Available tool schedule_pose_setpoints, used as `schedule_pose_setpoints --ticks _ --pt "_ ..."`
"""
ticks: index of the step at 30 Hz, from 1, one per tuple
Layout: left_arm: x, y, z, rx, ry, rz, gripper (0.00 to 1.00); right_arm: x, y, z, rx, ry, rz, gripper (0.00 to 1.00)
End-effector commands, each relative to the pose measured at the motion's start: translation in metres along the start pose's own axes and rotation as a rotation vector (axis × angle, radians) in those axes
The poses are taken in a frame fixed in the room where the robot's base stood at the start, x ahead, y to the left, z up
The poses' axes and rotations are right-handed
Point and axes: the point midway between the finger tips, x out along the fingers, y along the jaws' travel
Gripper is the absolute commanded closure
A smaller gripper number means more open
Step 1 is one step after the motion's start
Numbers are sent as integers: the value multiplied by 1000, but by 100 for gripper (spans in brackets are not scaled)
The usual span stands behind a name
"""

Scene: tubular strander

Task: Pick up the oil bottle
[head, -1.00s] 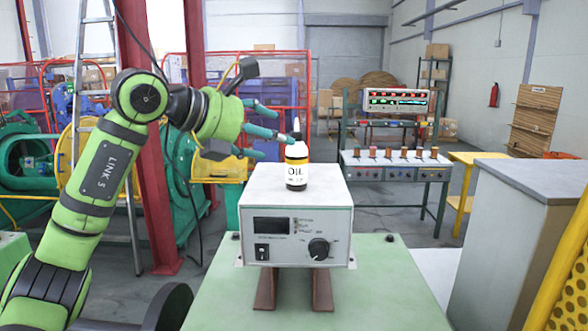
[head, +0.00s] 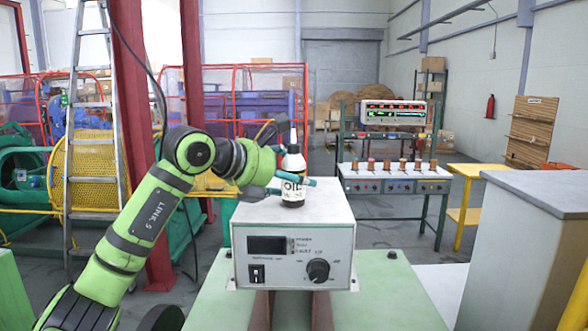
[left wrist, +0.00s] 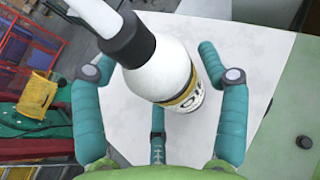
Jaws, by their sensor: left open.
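The oil bottle (head: 292,184) stands upright on top of a white control box (head: 326,206). In the left wrist view the bottle (left wrist: 165,70) lies between the spread fingers of my left gripper (left wrist: 163,85), with gaps visible on both sides. The gripper is open. My right gripper is not in view.
A grey cabinet (head: 530,240) stands at the right. Behind is a bench (head: 395,185) with several spools and a lit instrument (head: 393,113). A red column (head: 135,120) and a ladder (head: 92,130) stand at the left.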

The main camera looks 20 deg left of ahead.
Motion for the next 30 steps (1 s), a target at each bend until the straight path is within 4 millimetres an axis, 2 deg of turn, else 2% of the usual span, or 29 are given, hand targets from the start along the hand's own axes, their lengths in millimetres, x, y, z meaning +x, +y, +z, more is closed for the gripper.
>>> schedule_pose_setpoints --ticks 5,6,8,9,10,23,30 --pt "1 0 -1 0 -1 1 26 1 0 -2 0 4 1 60" --pt "1 0 -1 0 -1 1 30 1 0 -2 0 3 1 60" --pt "1 0 -1 0 -1 1 54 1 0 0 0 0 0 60" --pt "0 0 -1 0 -1 1 70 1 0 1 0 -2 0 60" --pt "0 0 0 0 -1 1 77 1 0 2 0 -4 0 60" --pt "-1 1 3 0 -4 1 77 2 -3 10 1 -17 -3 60" --pt "-10 0 26 0 -7 2 78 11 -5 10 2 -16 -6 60"
